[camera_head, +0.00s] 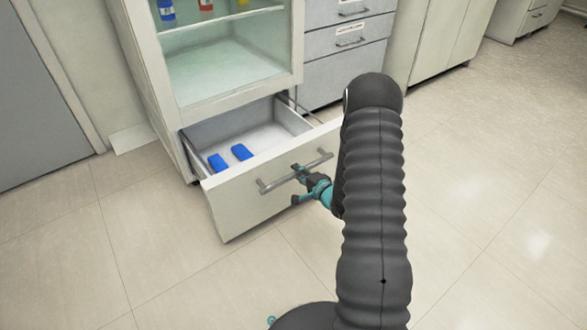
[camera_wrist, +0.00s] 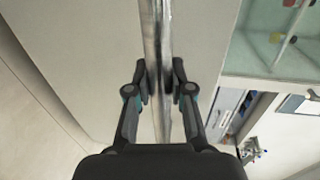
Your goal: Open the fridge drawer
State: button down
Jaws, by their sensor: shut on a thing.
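The fridge drawer (camera_head: 238,203) is pulled well out from under the glass-fronted fridge (camera_head: 240,95), and its inside shows. A metal bar handle (camera_head: 270,185) runs across its front. My gripper (camera_head: 302,175) is at the middle of the handle. In the wrist view the handle (camera_wrist: 163,40) runs between the two fingers of my gripper (camera_wrist: 160,82), which are closed around it. My black arm hides part of the right side of the head view.
Two blue items (camera_head: 241,152) lie inside the drawer. Bottles (camera_head: 166,11) stand on the fridge shelf. A grey drawer cabinet (camera_head: 345,70) stands to the right of the fridge. The tiled floor (camera_head: 140,240) in front and to the left is clear.

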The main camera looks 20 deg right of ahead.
jog(key=shift+s, duration=0.1)
jog(key=c, duration=1)
grip_release()
jog(key=shift+s, duration=0.1)
jog(key=v, duration=1.1)
jog(key=shift+s+d+r, duration=0.1)
jog(key=shift+s+d, duration=0.05)
jog(key=shift+s, duration=0.2)
